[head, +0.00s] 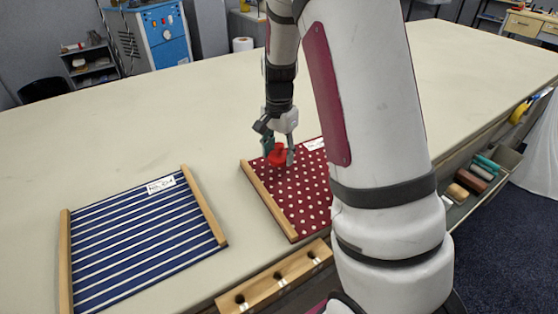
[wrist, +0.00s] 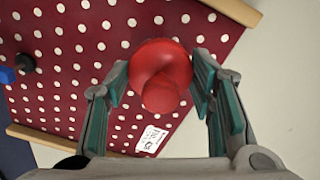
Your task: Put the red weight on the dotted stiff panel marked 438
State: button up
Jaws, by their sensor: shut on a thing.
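The red weight (head: 277,157) is a round red piece with a knob. It also shows in the wrist view (wrist: 162,68), between the fingers. My gripper (head: 279,153) is shut on it, with one finger at each side (wrist: 161,76). The dotted panel (head: 303,187) is dark red with white dots and wooden end bars, and lies on the table. In the wrist view the panel (wrist: 70,105) lies below the weight. I cannot tell whether the weight touches it. The panel's white label (wrist: 151,139) is too small to read surely. My arm hides the panel's right part in the head view.
A blue striped panel (head: 140,237) with wooden bars lies at the left. A blue thing (wrist: 7,75) and a black thing (wrist: 25,63) show at the wrist view's left. A wooden holder with holes (head: 278,279) is at the front edge. The far table is clear.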

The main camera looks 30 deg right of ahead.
aim_at(279, 153)
jog(key=shift+w+f, duration=0.1)
jog(key=shift+f, duration=1.65)
jog(key=shift+f, duration=0.1)
jog(key=o, duration=1.6)
